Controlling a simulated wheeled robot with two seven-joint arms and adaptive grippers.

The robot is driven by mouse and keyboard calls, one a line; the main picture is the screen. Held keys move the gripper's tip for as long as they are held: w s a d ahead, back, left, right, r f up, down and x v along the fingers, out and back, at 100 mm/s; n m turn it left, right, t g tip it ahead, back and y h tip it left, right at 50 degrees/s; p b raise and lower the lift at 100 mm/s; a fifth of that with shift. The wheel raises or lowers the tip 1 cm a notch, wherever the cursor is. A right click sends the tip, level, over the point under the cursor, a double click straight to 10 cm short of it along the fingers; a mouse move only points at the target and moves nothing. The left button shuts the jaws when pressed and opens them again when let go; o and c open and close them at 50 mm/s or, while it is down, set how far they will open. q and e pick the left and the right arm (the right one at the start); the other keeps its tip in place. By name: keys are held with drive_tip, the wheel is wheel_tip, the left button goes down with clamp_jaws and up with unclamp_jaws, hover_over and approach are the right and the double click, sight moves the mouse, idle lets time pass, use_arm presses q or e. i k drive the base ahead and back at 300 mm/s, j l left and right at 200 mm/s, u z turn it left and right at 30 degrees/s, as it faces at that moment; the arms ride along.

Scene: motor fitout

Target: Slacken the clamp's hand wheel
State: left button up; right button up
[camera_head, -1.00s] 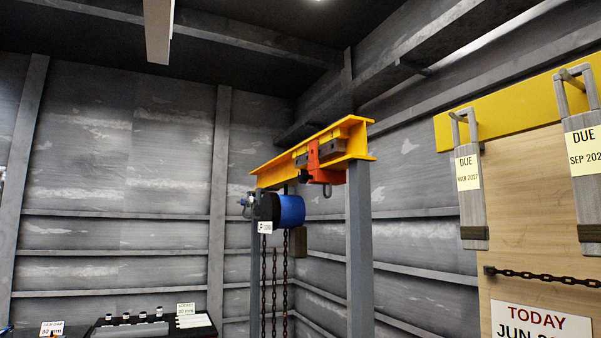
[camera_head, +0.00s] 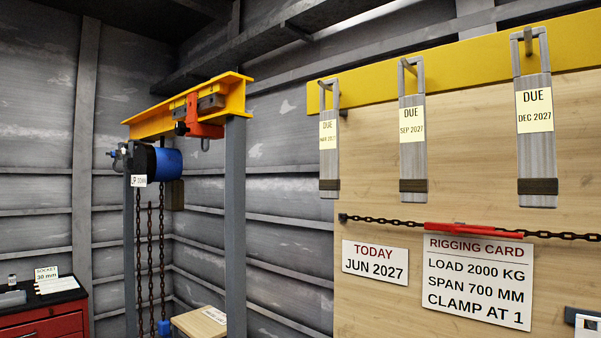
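The orange-red beam clamp (camera_head: 203,129) sits on the yellow beam (camera_head: 160,118), near its right end. A dark knob-like part shows on the clamp's left side, but I cannot tell whether it is the hand wheel. A shackle hangs below the clamp. A blue and black hoist (camera_head: 165,162) hangs from the beam to the left of the clamp, with chains (camera_head: 150,240) running down. Neither of my grippers is in view.
Grey posts (camera_head: 235,220) hold up the beam. A wooden board (camera_head: 400,240) on the right carries three dated slings (camera_head: 413,150), a chain, a red bar and a rigging card (camera_head: 477,280). A red cabinet (camera_head: 45,318) stands lower left, and a wooden-topped stand (camera_head: 200,322) is below the beam.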

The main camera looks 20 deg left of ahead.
sight(180, 129)
drive_tip(key=i+j+z, duration=0.1)
drive_tip(key=j+z, duration=0.3)
drive_tip(key=j, duration=0.55)
drive_tip(key=j+z, duration=0.45)
drive_tip(key=j, duration=0.55)
drive_tip(key=k+j, duration=0.1)
drive_tip(key=j, duration=2.9)
drive_tip(key=k, duration=0.1)
